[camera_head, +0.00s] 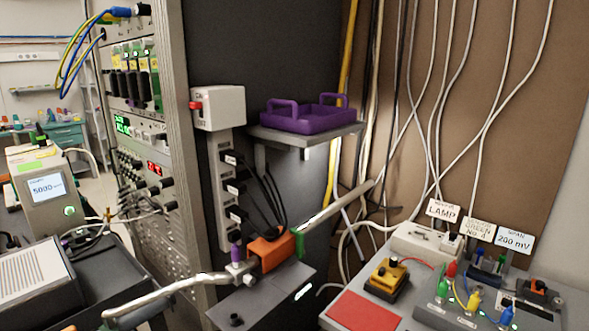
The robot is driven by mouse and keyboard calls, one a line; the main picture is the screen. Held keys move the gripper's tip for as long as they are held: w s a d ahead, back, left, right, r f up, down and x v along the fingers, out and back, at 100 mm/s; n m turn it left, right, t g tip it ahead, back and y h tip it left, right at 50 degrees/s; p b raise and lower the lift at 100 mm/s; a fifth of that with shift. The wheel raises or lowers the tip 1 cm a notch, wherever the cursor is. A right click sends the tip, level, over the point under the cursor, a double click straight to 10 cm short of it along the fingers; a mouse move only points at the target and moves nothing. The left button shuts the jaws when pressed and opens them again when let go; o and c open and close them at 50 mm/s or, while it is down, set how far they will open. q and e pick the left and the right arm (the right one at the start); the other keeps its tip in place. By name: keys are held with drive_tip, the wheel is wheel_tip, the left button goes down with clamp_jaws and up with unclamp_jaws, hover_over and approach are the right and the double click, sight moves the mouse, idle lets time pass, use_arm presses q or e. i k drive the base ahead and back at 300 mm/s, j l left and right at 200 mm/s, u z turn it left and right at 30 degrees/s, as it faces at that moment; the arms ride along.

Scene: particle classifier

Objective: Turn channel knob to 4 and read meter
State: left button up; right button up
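No knob in view carries a readable channel label, so I cannot tell which one is the channel knob. A rack of instruments (186,140) stands at left centre, seen at a steep angle. A bench unit at the far left has a lit screen (47,188) that seems to read 5000 and a green knob (69,210). Neither of my grippers is in view.
A metal pipe with an orange block (272,250) crosses the lower middle above a grey box (262,298). A purple tray (308,117) sits on a wall shelf. At right, a bench holds a red mat (362,312), a yellow-topped device (388,278) and a sign reading 200 mV (514,240).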

sight(153, 190)
drive_tip(key=k+j, duration=0.1)
drive_tip(key=j, duration=0.45)
drive_tip(key=k+j+u, duration=0.1)
drive_tip(key=j, duration=0.5)
drive_tip(key=k+j, duration=0.1)
drive_tip(key=j, duration=0.45)
drive_tip(key=k+u, duration=0.05)
